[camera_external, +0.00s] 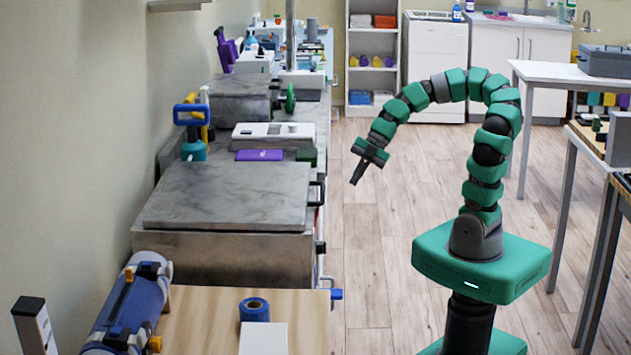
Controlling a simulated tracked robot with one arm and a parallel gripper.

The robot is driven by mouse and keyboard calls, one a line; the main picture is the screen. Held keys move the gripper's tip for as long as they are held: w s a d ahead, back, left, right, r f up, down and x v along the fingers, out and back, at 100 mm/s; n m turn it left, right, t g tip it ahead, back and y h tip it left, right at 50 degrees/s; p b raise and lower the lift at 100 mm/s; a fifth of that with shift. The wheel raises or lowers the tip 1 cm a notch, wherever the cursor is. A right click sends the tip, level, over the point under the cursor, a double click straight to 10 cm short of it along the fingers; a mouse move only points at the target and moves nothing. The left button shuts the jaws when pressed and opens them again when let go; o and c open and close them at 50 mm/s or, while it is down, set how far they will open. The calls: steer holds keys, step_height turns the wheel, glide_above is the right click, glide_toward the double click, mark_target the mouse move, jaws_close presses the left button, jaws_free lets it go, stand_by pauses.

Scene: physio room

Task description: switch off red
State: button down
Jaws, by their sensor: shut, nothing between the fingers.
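My gripper (357,178) hangs in the air to the right of the long counter, above the floor, with its fingers pointing down. It is shut and holds nothing. A white panel-like device (273,134) lies on the counter, with small dark and grey marks on its top. My gripper is to the right of it and nearer the camera, apart from it. A second white device (255,63) stands farther back on the counter. I cannot make out a red switch or red light on either one; they are too small here.
A grey-topped metal box (232,193) takes up the middle of the counter. A purple flat object (259,155), a teal and blue pump-like object (193,132) and a green wheel (290,98) are near the white device. A white table (575,75) stands right. The floor (385,215) between is clear.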

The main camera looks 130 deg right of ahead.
steer(key=w+d+f+b, duration=0.2)
steer(key=w+d+f, duration=0.1)
steer(key=w+f, duration=0.3)
steer(key=shift+w+d, duration=0.15)
steer(key=shift+w, duration=0.9)
steer(key=shift+w, duration=0.1)
steer(key=shift+w+d, duration=0.1)
steer(key=shift+d, duration=0.2)
steer(key=shift+r, duration=0.1)
steer(key=shift+r, duration=0.7)
steer(key=shift+a, duration=0.1)
